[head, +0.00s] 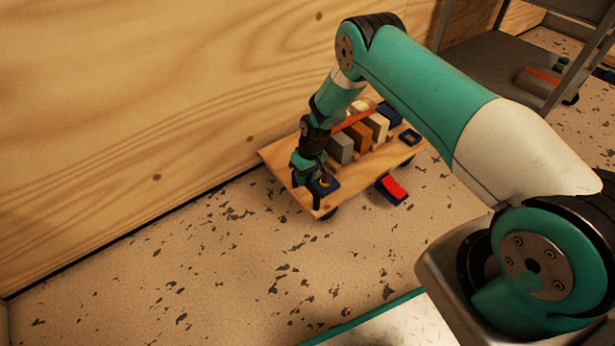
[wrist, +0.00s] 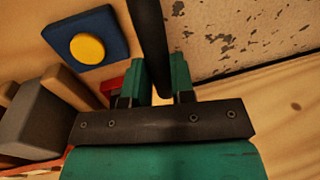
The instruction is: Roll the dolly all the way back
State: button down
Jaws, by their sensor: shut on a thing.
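The dolly (head: 293,189) is a low wooden board on dark wheels, standing on the speckled floor close to the plywood wall. It carries a grey block (head: 341,148), an orange-brown block (head: 359,136), a cream block (head: 378,124) and a blue tile with a yellow disc (wrist: 87,47). My gripper (head: 306,170) is at the dolly's left end. In the wrist view, its teal fingers (wrist: 153,86) are shut on a dark upright post (wrist: 149,40). The post's foot is hard to make out.
A red-and-blue object (head: 392,189) lies on the floor beside the dolly's front edge. The plywood wall (head: 130,100) runs along the back. A grey metal shelf cart (head: 500,65) stands at the upper right. The floor left of the dolly is clear.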

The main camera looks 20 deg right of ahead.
jog(key=shift+w+d, duration=0.25)
jog(key=shift+w, duration=0.05)
jog(key=c, duration=1)
grip_release()
jog(key=shift+d, duration=0.1)
jog(key=shift+s, duration=0.1)
jog(key=shift+r, duration=0.1)
jog(key=p+v, duration=0.3)
jog(key=v, duration=0.5)
jog(key=p+v, duration=0.4)
jog(key=v, duration=0.5)
jog(key=shift+s+a+r, duration=0.1)
jog(key=shift+a+r, duration=0.05)
jog(key=shift+a, duration=0.05)
